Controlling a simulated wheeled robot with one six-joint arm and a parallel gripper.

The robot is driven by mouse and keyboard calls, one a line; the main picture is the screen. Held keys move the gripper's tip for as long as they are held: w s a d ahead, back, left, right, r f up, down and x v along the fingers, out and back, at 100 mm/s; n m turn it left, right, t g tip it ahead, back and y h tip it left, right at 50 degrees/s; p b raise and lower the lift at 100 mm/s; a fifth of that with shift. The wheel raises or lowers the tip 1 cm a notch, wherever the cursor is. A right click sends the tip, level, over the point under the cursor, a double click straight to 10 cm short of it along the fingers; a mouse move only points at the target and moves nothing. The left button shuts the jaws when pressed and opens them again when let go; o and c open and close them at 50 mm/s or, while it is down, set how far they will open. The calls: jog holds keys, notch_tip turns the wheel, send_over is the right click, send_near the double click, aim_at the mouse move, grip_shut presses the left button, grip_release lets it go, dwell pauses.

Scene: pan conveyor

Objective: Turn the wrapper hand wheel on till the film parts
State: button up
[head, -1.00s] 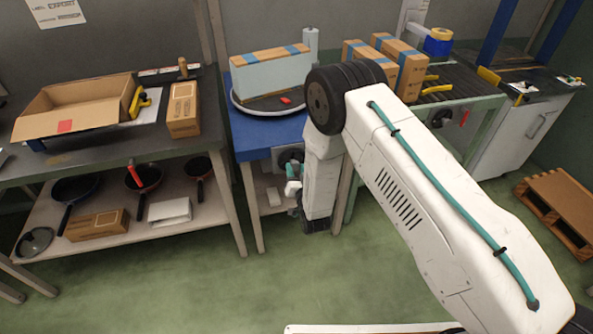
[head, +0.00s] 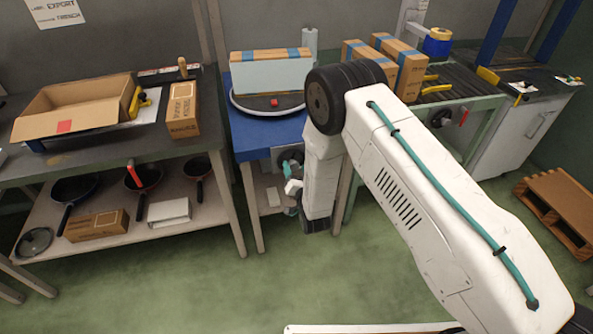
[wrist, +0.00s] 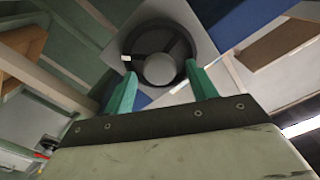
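The wrapper hand wheel (head: 290,158) is a dark wheel on a pale plate under the front of the blue wrapper table (head: 268,132). In the wrist view the wheel (wrist: 183,45) faces me, with a round grey knob (wrist: 160,69) at its lower part. My gripper (wrist: 161,72) has its two teal fingers apart, one on each side of the knob, with gaps visible. In the head view my gripper (head: 291,187) is just below the wheel. A carton (head: 270,72) in pale film stands on the turntable (head: 245,106). The film roll (head: 310,42) stands behind; I cannot tell whether film still joins them.
A shelf table (head: 110,155) with an open carton (head: 75,105) and pans stands left. Right are a conveyor (head: 462,85) with two taped cartons (head: 402,65) and a pallet (head: 560,205). The green floor in front is clear.

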jog(key=shift+s, duration=0.1)
jog(key=v, duration=0.7)
jog(key=shift+s, duration=0.3)
jog(key=shift+d, duration=0.1)
